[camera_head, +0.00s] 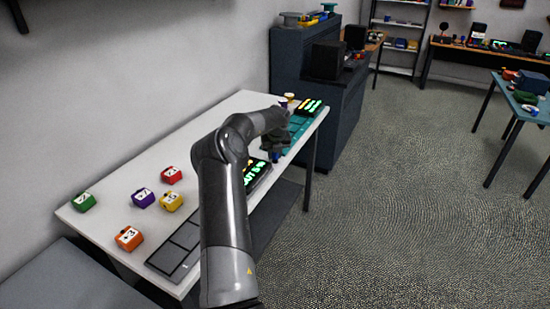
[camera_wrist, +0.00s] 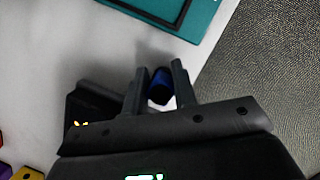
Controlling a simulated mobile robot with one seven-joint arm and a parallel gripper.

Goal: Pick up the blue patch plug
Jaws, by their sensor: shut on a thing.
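The blue patch plug (camera_wrist: 160,86) sits between my gripper's two fingers in the wrist view. My gripper (camera_wrist: 157,84) is shut on it, above the white table near its right edge. In the head view my gripper (camera_head: 277,147) is at the far part of the table, and a bit of the blue plug (camera_head: 276,157) shows just below it. My arm hides part of the table there. I cannot tell whether the plug touches the table.
The white table (camera_head: 110,190) bears orange (camera_head: 129,238), yellow (camera_head: 171,201), purple (camera_head: 143,198), red (camera_head: 172,174) and green (camera_head: 83,202) blocks. A dark tray (camera_head: 168,261) lies at the front. A teal tray (camera_wrist: 212,12) lies beyond my gripper. A dark cabinet (camera_head: 345,120) stands behind.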

